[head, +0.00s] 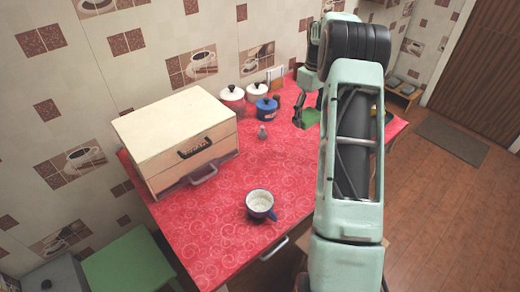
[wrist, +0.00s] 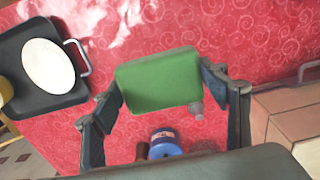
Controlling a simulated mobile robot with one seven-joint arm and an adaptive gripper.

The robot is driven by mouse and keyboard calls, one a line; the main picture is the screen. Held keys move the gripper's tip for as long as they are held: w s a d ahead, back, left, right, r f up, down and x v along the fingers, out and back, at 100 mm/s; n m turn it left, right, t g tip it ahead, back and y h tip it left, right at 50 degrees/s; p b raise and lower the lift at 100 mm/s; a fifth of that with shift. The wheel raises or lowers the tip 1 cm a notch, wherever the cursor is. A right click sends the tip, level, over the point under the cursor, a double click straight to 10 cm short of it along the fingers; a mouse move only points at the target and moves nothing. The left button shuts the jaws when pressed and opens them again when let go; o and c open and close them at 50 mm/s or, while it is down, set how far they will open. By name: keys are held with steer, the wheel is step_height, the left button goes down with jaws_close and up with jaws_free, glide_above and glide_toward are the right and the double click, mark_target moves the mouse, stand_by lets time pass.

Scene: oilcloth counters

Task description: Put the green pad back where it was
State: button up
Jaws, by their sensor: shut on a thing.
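The green pad (head: 309,118) is a flat, square-looking piece toward the far right part of the red counter. My gripper (head: 305,115) is shut on it. In the wrist view the green pad (wrist: 158,80) spans between my two fingers (wrist: 162,84), gripped at its left and right edges. It appears to be held above the red oilcloth, but the height of the gap is hard to tell. My arm hides part of the counter to the right in the head view.
A blue pot (head: 266,109), white pots (head: 232,99) and a small grey shaker (head: 262,132) stand left of my gripper. A dark tray (wrist: 72,98) holds a white plate (wrist: 48,66). Clear oilcloth lies between.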

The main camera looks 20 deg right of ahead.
steer(key=f+b, duration=0.2)
steer(key=f, duration=0.1)
steer(key=shift+w, duration=0.35)
steer(key=shift+w+a+f, duration=0.1)
steer(key=shift+w+a, duration=0.05)
steer(key=w+a+f, duration=0.4)
steer(key=a, duration=0.5)
glide_above(266, 151)
steer(key=d, duration=0.1)
step_height(266, 151, down, 4)
steer(key=shift+s+f+p, duration=0.1)
steer(key=shift+s+p, duration=0.05)
steer(key=shift+p, duration=0.25)
steer(key=shift+w+a+f, duration=0.25)
steer(key=shift+a+f, duration=0.25)
steer(key=shift+f, duration=0.15)
steer(key=shift+w+f, duration=0.1)
steer(key=shift+f, duration=1.5)
